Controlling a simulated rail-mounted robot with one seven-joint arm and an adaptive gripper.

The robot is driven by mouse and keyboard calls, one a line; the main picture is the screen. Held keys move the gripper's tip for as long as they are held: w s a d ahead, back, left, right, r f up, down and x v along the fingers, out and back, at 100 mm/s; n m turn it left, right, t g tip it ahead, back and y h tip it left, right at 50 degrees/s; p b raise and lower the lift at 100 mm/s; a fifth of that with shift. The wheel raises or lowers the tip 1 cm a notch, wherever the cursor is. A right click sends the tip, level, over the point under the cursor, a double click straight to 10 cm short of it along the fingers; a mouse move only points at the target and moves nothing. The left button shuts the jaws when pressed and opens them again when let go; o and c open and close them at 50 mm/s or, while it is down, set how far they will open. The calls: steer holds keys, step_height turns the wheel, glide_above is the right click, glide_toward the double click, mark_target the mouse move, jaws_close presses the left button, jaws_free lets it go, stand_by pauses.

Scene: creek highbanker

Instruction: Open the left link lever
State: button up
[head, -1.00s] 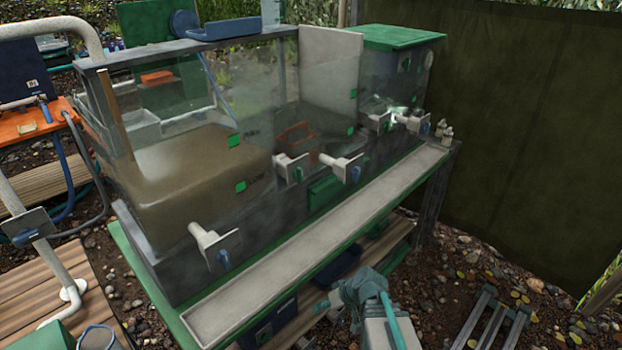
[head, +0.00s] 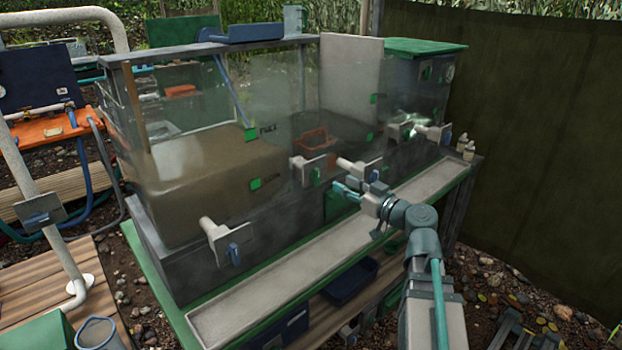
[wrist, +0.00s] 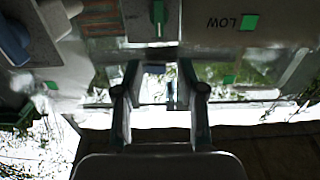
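Several valve-like levers stand along the front of the clear tank in the head view, each on a pale plate. One at the left has a blue handle (head: 234,254), one in the middle a green handle (head: 316,176), and one right of it a blue handle (head: 375,170). No label shows which is the left link lever. My gripper (head: 345,190) is in front of the tank, below and between the two middle levers. In the wrist view my gripper (wrist: 160,92) is open with nothing between its fingers. A green handle (wrist: 158,12) is beyond the fingers.
A long pale trough (head: 262,293) runs along the tank's front below the levers. Two more levers, including a blue-handled one (head: 447,137), are at the right end near small bottles (head: 465,149). A dark green screen (head: 545,130) stands at the right.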

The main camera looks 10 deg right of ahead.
mark_target(319, 170)
steer(key=p+x, duration=0.1)
steer(key=x, duration=0.9)
steer(key=shift+w+a+p, duration=0.1)
steer(key=shift+w+p, duration=0.2)
steer(key=shift+p, duration=0.05)
steer(key=shift+c, duration=0.3)
jaws_close()
